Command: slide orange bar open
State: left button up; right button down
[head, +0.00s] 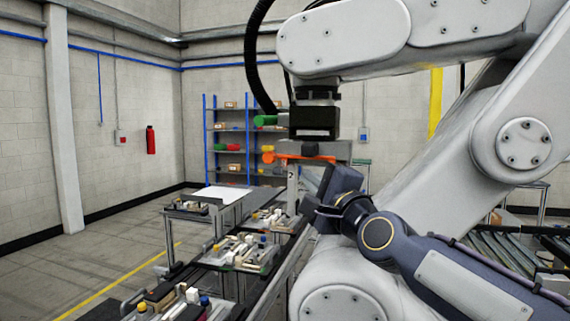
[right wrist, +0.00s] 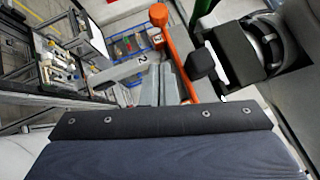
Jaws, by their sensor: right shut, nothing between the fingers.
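The orange bar (head: 305,158) shows in the head view as a short level rod with a round knob at its left end, under a black block. In the right wrist view the orange bar (right wrist: 177,55) runs from its knob at the top down to the right. My right gripper (right wrist: 166,86) has its grey fingers shut and empty, close beside the bar on its left. Whether they touch it, I cannot tell. In the head view the dark blue right gripper (head: 316,178) is just below the bar. My left gripper is not in view.
A large white robot arm (head: 345,40) fills the upper right, its black tool block (head: 314,122) hanging above the bar. Pallets with small parts (head: 245,250) stand on a conveyor at lower left. A blue shelf (head: 232,150) stands behind. Open floor lies at left.

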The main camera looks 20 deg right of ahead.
aim_at(285, 160)
jog(key=w+p, duration=0.1)
jog(key=w+a+r+p, duration=0.2)
jog(key=w, duration=0.1)
jog(key=shift+w+a+p, duration=0.45)
jog(key=shift+a+p, duration=0.2)
jog(key=shift+a, duration=0.15)
jog(key=shift+w+a+p, duration=0.25)
jog(key=shift+w+a, duration=0.05)
jog(key=shift+a, duration=0.2)
jog(key=shift+w+a+p, duration=0.2)
jog(key=shift+w+a, duration=0.05)
jog(key=shift+a, duration=0.2)
